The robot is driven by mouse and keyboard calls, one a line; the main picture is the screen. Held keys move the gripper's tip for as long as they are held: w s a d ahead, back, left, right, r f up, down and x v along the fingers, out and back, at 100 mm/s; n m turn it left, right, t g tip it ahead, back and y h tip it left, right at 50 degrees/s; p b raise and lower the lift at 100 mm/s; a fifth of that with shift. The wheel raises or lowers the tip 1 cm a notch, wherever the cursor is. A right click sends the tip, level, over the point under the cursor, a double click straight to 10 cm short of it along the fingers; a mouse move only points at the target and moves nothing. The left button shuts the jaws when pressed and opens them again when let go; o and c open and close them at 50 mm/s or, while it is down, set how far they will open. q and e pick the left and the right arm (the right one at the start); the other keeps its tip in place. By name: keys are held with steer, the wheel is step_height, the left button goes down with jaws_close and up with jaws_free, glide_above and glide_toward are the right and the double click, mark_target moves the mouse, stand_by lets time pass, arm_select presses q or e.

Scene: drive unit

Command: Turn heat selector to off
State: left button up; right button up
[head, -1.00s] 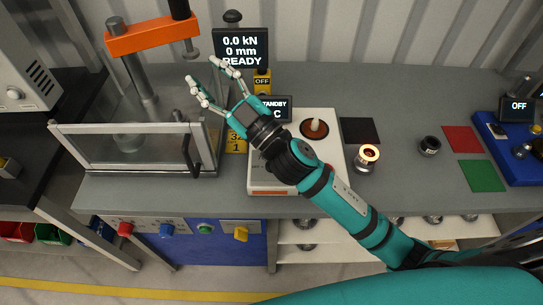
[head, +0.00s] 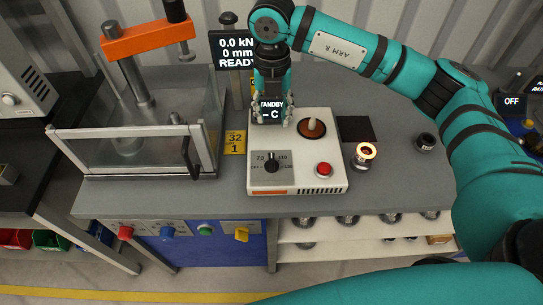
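The heat selector (head: 271,165) is a black knob on a grey dial plate at the front left of a white heater unit (head: 300,178). Its plate carries "OFF" at the left, "70" at upper left and more marks at the right. The knob seems to point roughly upward; the exact mark is too small to tell. My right gripper (head: 271,123) points down behind the knob, apart from it, in front of the small "STANDBY" display, which it partly covers. Its fingers are spread with nothing between them. My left gripper is not in view.
On the heater unit are a red button (head: 324,169) and a brown disc with a pale knob (head: 312,129). A glowing ring part (head: 365,151) stands to its right. A press with a clear guard (head: 130,150) stands left. The bench front is clear.

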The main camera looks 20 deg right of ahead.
mark_target(272, 159)
step_height(272, 159, down, 16)
steer(key=p, duration=0.5)
steer(key=shift+a+r, duration=0.15)
steer(key=shift+f, duration=0.6)
jaws_close()
